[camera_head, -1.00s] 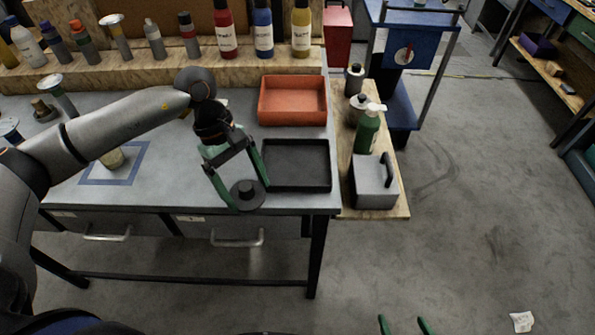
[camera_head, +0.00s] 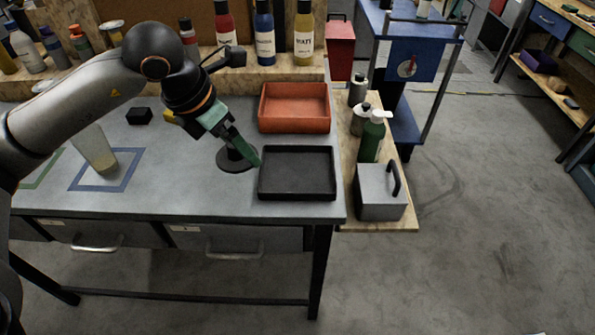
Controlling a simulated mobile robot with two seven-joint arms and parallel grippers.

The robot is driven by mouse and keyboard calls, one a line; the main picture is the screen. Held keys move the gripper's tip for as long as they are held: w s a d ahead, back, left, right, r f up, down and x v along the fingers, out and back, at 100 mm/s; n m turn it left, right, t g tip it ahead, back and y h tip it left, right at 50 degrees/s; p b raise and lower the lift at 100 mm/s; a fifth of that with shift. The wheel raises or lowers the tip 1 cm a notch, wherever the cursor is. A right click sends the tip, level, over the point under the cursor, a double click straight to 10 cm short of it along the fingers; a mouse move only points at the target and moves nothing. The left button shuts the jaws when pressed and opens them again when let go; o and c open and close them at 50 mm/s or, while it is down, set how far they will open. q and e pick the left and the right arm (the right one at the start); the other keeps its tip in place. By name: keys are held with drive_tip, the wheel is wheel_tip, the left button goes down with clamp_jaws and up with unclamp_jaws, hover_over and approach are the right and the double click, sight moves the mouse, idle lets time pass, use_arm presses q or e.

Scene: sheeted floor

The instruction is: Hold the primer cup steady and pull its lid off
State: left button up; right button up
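The primer cup (camera_head: 95,150) is a translucent tapered cup with yellowish contents near its bottom. It stands inside a blue square outline on the grey bench, and I see no lid on it. A dark round lid (camera_head: 225,164) with a raised middle is left of the black tray, apart from the cup. My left gripper (camera_head: 256,162) reaches over the lid, one green finger crossing it with its tip at the lid's right edge. The other finger is hidden, so I cannot tell whether it grips the lid or whether the lid rests on the bench. My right gripper is out of view.
A black tray (camera_head: 297,194) lies right of the lid, with an orange bin (camera_head: 294,127) behind it. Bottles line the back shelf. A small black block (camera_head: 139,116) sits behind the cup. A side board holds a green pump bottle (camera_head: 371,142) and a grey box (camera_head: 377,195).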

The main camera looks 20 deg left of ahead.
use_arm(q)
drive_tip(key=w+d+f, duration=0.2)
drive_tip(key=w+f, duration=0.1)
drive_tip(key=w+d+f+p, duration=0.1)
drive_tip(key=w+d+f, duration=0.2)
drive_tip(key=w, duration=0.1)
drive_tip(key=w+d+f+p, duration=0.1)
drive_tip(key=w+d+f, duration=0.1)
drive_tip(key=w+f, duration=0.1)
drive_tip(key=shift+w+d+f, duration=0.25)
drive_tip(key=shift+w+d, duration=0.1)
drive_tip(key=shift+w, duration=0.05)
wheel_tip(320, 180, down, 3)
drive_tip(key=shift+w+f+p, duration=0.1)
drive_tip(key=shift+p, duration=0.25)
drive_tip(key=shift+f, duration=0.2)
drive_tip(key=o, duration=1.2)
drive_tip(key=shift+r, duration=0.2)
drive_tip(key=v, duration=1.2)
drive_tip(key=shift+b, duration=0.3)
